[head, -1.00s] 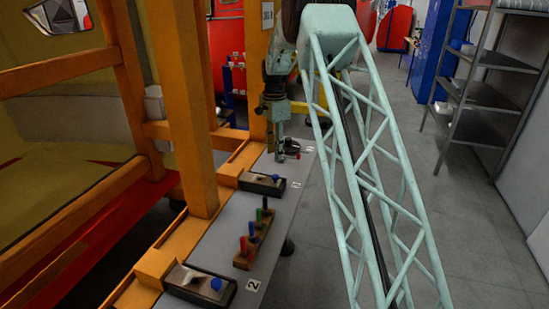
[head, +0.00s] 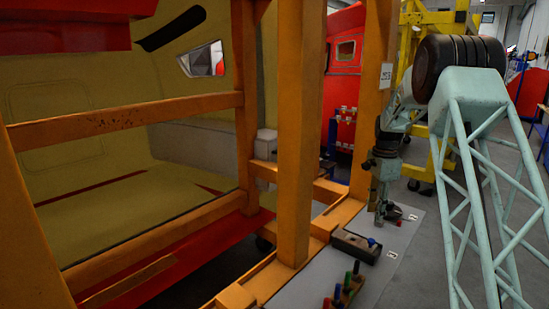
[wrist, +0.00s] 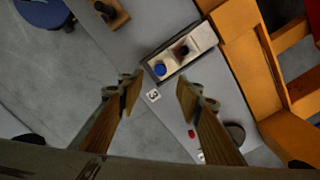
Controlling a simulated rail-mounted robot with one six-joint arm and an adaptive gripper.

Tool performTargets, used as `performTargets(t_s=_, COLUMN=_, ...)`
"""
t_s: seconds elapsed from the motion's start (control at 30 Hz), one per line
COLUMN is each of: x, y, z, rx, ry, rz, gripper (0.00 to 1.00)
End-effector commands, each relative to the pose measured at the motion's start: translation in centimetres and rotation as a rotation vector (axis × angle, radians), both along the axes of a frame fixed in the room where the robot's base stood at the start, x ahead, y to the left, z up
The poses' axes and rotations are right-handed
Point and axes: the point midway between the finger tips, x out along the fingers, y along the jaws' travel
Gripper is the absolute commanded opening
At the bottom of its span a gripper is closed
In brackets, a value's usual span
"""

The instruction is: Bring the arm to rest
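My gripper (head: 379,215) hangs pointing down over the far part of the grey table in the head view, at the far end of my pale green lattice arm. In the wrist view my gripper (wrist: 158,82) is open, its two brown-padded fingers well apart with nothing between them. Beyond the fingertips lies a tray box (wrist: 180,52) with a blue button and a dark piece. This box also shows in the head view (head: 352,248), nearer than the gripper.
A peg block (head: 345,292) with coloured pegs stands at the near table end. Orange frame posts (head: 300,130) rise left of the table, before an olive-and-red nosecone (head: 100,130). A small red piece (head: 395,211) lies beside the gripper. Floor is at right.

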Motion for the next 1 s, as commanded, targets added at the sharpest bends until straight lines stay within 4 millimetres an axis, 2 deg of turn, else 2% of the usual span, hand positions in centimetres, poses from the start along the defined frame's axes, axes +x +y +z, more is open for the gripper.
performTargets(t_s=0.47, x=-4.6, y=3.4, z=6.9, rx=-0.012, ry=-0.036, rz=0.160, gripper=0.32)
performTargets(t_s=1.0, x=-11.6, y=7.3, z=13.8, rx=-0.032, ry=-0.076, rz=0.356, gripper=0.32)
